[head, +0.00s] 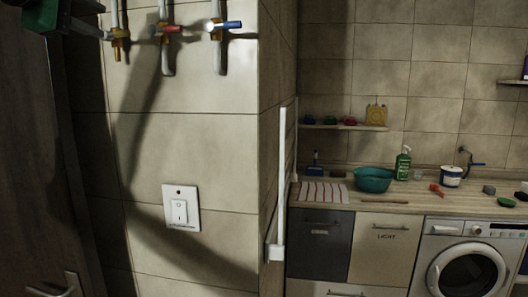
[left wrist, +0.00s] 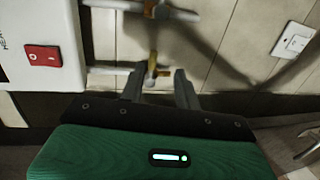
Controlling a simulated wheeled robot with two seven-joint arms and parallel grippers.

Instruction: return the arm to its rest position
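My left gripper (head: 103,22) is at the top left of the head view, in front of the tiled wall. Its green body is partly cut off by the edge. In the left wrist view its two dark fingers (left wrist: 158,72) stand apart with a gap between them. A brass valve on a pipe (left wrist: 152,68) shows between the fingertips; in the head view the brass valve (head: 120,40) is just right of them. Contact cannot be told. My right gripper is in neither view.
A red-handled valve (head: 168,30) and a blue-handled valve (head: 225,26) are on pipes to the right. A light switch (head: 181,208) is lower on the wall. A white box with a red switch (left wrist: 43,56) is left. A counter (head: 420,199) with a teal basin (head: 373,180) stands far right.

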